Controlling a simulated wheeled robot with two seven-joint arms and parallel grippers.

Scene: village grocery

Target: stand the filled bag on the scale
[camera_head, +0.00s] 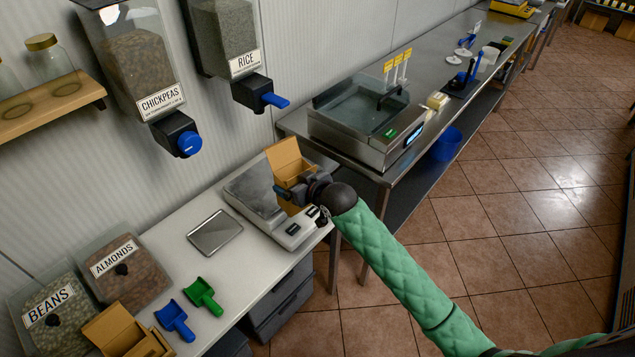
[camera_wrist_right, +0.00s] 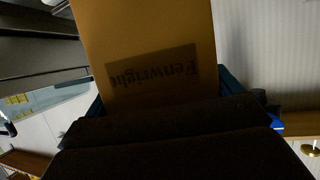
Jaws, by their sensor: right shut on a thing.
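The brown paper bag (camera_head: 284,157) is upright with its top flap open, over the scale (camera_head: 250,192) on the white counter. The gripper hides its lower part, so I cannot tell whether its base touches the scale's plate. My right gripper (camera_head: 287,190) is shut on the bag. In the right wrist view the bag (camera_wrist_right: 150,30) fills the middle, with an upside-down "Fenwright" label, between the dark fingers. The bag's contents are not visible. My left gripper is not in view.
A flat metal tray (camera_head: 215,233) lies left of the scale. A green scoop (camera_head: 204,296), a blue scoop (camera_head: 175,319) and another brown bag (camera_head: 125,335) are nearer. Chickpeas (camera_head: 140,70) and rice (camera_head: 222,35) dispensers hang above. A steel counter with a glass-topped unit (camera_head: 365,120) stands behind right.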

